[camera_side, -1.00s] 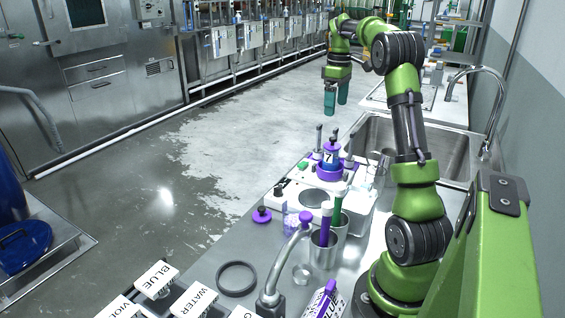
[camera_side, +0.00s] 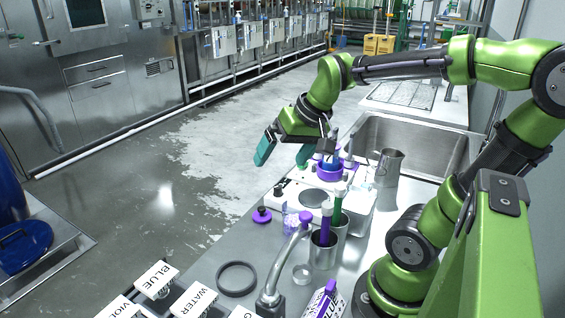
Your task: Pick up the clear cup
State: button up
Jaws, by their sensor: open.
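A small clear cup (camera_side: 302,273) stands on the metal bench, in front of the steel beaker with the purple-topped tool. Another see-through container (camera_side: 291,222) with a purplish look stands beside the white device; I cannot tell which of the two the task names. My gripper (camera_side: 285,152) is open, with its two teal fingers spread apart and nothing seen between them. It is tilted in the air by the far left end of the white device, well away from the small clear cup.
The white device (camera_side: 313,197) carries a purple ring holder (camera_side: 330,171). Steel beakers (camera_side: 323,250) hold purple and green tools. A curved tap (camera_side: 284,262), a black ring (camera_side: 237,278) and labelled levers (camera_side: 194,300) crowd the front. A metal jug (camera_side: 389,167) stands by the sink (camera_side: 412,142).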

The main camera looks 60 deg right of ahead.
jog(key=s+a+n+y, duration=0.1)
jog(key=s+a, duration=0.2)
jog(key=a, duration=0.3)
jog(key=shift+s+f+t, duration=0.35)
jog(key=shift+t, duration=0.05)
jog(key=shift+s+a+r+n+t+y, duration=0.2)
jog(key=shift+s+a+r+n, duration=0.15)
jog(key=shift+a, duration=0.25)
jog(key=shift+s+a+r+n+t+y, duration=0.15)
jog(key=shift+s+a+n+t, duration=0.1)
jog(key=shift+a+n, duration=0.25)
jog(key=shift+c, duration=0.9)
